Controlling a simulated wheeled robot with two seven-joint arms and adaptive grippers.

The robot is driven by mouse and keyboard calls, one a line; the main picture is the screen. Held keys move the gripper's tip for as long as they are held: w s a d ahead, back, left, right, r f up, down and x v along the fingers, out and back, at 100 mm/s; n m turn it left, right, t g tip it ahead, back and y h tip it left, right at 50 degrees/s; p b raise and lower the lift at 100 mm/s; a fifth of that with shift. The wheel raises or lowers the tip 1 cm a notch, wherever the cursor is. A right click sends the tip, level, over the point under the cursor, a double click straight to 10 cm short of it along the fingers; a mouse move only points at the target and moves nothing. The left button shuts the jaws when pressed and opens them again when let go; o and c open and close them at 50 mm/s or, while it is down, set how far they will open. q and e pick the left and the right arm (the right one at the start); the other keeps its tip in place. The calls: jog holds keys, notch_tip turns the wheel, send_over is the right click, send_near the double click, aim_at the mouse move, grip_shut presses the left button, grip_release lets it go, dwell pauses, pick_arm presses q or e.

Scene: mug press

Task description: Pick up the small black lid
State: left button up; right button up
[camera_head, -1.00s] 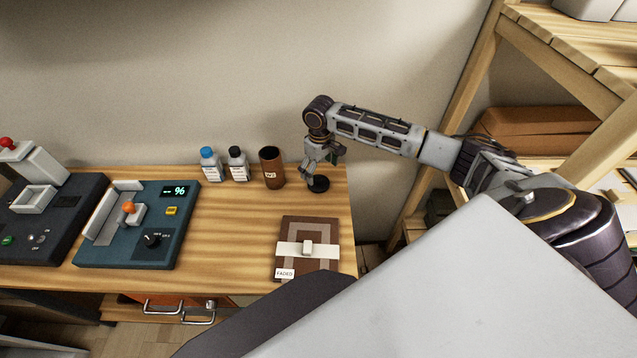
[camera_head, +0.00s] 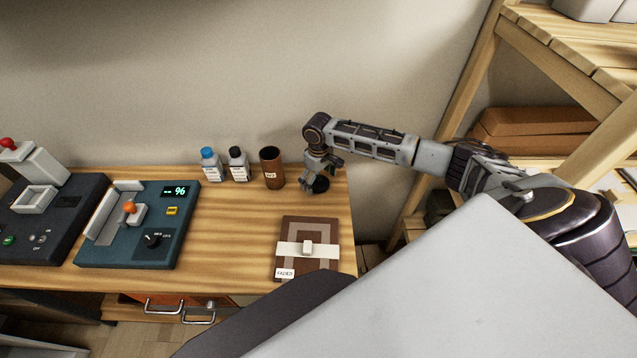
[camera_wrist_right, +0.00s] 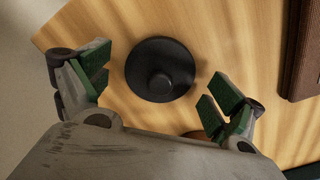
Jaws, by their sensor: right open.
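The small black lid (camera_head: 320,185) lies on the wooden table near its back right corner. In the right wrist view the lid (camera_wrist_right: 160,69) is a round black disc with a raised knob in its middle. My right gripper (camera_head: 315,187) is open and low over the lid. In the right wrist view its green-padded fingers (camera_wrist_right: 158,90) stand apart on either side of the lid, and nothing is between the pads but the view of the lid. I cannot tell how far the fingertips are above the table. My left gripper is not in view.
A brown cylinder container (camera_head: 271,168) stands just left of the gripper, with a black-capped bottle (camera_head: 238,165) and a blue-capped bottle (camera_head: 210,164) beyond it. A brown box (camera_head: 309,261) lies nearer me. Two machines (camera_head: 139,230) (camera_head: 48,222) stand on the left.

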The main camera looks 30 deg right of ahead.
aim_at(318, 178)
jog(key=shift+c, duration=0.2)
jog(key=c, duration=0.9)
jog(key=shift+r, duration=0.1)
notch_tip(318, 178, up, 10)
jog(key=shift+f, duration=0.1)
dwell(0.3)
jog(key=shift+w, duration=0.1)
dwell(0.4)
